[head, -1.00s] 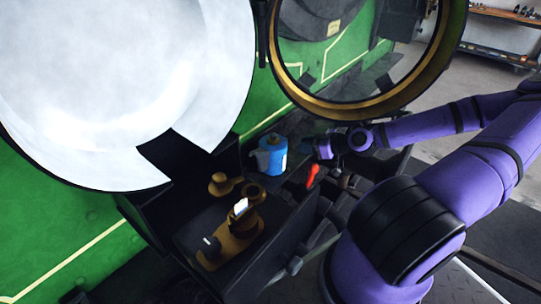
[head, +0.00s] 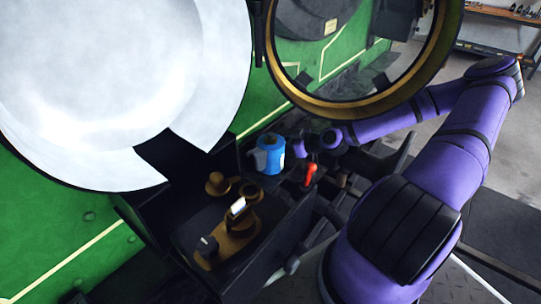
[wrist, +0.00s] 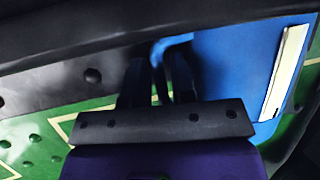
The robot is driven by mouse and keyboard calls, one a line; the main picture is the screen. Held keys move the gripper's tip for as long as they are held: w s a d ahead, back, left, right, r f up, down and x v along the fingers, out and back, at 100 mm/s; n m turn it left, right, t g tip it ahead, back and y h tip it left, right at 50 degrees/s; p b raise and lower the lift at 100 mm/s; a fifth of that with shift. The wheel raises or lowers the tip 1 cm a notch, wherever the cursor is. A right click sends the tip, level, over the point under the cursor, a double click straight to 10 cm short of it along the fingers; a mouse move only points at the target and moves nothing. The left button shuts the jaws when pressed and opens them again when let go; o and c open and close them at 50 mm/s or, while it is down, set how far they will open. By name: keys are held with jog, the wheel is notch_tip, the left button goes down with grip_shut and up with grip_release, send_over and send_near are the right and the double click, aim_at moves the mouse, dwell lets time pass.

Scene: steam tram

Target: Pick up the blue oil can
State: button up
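The blue oil can (head: 270,157) stands upright on the dark ledge beside the green engine side in the head view. Its blue body with a pale label fills the upper right of the wrist view (wrist: 232,65). Its curved blue handle (wrist: 168,45) shows just beyond my fingers. My gripper (head: 298,148) is at the right side of the can, close against it. In the wrist view the dark fingers (wrist: 160,82) are close together at the handle, with a narrow gap between them. Shadow hides whether they touch or grip it.
A red-handled lever (head: 310,174) stands just below my gripper in the head view. Brass fittings (head: 240,215) sit on the ledge in front of the can. A large brass-rimmed ring (head: 345,108) and a big white round surface (head: 120,80) crowd the space above.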

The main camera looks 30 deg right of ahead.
grip_shut()
jog(key=shift+r, duration=0.1)
notch_tip(320, 180, up, 10)
jog(key=shift+f, duration=0.1)
dwell(0.5)
dwell(0.4)
